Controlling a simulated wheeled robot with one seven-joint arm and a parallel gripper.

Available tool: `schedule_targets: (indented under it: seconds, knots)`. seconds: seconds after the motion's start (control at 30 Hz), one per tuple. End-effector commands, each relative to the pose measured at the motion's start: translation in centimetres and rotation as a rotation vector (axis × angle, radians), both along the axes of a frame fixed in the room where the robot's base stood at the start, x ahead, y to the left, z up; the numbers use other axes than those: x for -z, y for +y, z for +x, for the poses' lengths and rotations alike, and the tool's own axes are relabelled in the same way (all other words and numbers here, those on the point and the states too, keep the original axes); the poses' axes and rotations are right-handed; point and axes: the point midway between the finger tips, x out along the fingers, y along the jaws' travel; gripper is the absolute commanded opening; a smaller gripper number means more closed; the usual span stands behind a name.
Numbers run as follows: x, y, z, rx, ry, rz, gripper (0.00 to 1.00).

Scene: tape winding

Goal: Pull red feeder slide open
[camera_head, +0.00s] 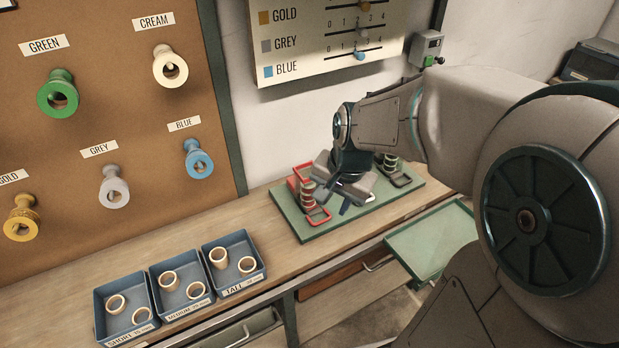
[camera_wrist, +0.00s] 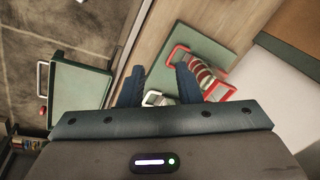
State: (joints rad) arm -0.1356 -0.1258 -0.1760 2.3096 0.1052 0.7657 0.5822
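The red feeder (camera_head: 303,172) stands at the left end of a green board on the bench. Its red slide loop (camera_head: 318,215) lies low at the front, beside a striped ring stack (camera_head: 308,196). The right finger overlaps the stack's edge; contact cannot be told.
A second, dark feeder (camera_head: 397,175) with a ring stack stands at the board's right. A grey loop (camera_wrist: 154,98) lies near my fingers. A green tray (camera_head: 432,240) juts out in front of the bench. Blue bins (camera_head: 236,262) with rings stand left.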

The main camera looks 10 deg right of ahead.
Motion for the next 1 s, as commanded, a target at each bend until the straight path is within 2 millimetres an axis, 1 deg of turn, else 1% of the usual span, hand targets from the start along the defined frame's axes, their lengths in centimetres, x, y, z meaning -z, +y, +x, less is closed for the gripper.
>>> schedule_targets:
  seconds: [0.03,0.1,0.2,0.3,0.47,0.63,1.0]
  knots:
    - [0.4,0.0,1.5,0.088,0.022,0.016,0.31]
    - [1.2,-0.1,3.3,0.208,0.04,0.036,0.31]
    - [2.3,-0.3,5.3,0.35,0.058,0.051,0.31]
    - [3.1,-0.4,6.7,0.453,0.066,0.061,0.31]
    - [4.0,-0.5,7.7,0.527,0.072,0.066,0.31]
    - [5.8,-0.4,8.0,0.537,0.074,0.066,0.31]
    - [12.8,0.0,9.1,0.536,0.076,0.066,0.31]
